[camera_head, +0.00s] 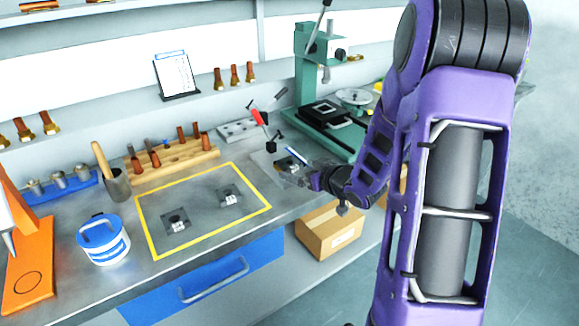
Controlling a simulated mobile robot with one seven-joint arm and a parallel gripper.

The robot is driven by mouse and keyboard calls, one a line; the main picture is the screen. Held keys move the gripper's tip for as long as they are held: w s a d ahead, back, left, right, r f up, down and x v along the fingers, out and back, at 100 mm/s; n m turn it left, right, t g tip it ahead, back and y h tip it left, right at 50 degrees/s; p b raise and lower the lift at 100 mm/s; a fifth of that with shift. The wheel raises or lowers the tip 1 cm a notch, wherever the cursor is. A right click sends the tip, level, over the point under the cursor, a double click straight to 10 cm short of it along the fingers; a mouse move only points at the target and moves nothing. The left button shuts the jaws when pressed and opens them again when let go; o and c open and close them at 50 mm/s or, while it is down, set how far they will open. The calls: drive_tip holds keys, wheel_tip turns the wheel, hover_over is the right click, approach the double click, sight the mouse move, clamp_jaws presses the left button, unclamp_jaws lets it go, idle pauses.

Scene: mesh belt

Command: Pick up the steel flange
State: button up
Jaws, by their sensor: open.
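Two small grey metal pieces with dark round centres, which look like steel flanges, lie in the yellow-outlined area on the bench: a near left flange (176,219) and a far right flange (228,195). Each has a small white label by it. My gripper (292,171) is open, low over the bench to the right of the yellow outline. A similar dark metal part (288,162) shows at my fingers, partly hidden by them. I cannot tell whether the fingers touch it or stand around it.
A green press (311,75) stands behind my gripper. A red-handled clamp (257,114) rises close behind it. A cardboard box (330,230) sits below the bench edge. A white-blue tub (103,240) and wooden rack (170,160) stand left. The yellow-outlined area (152,243) has free room.

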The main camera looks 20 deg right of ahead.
clamp_jaws()
idle(0.5)
drive_tip(key=shift+r, duration=0.15)
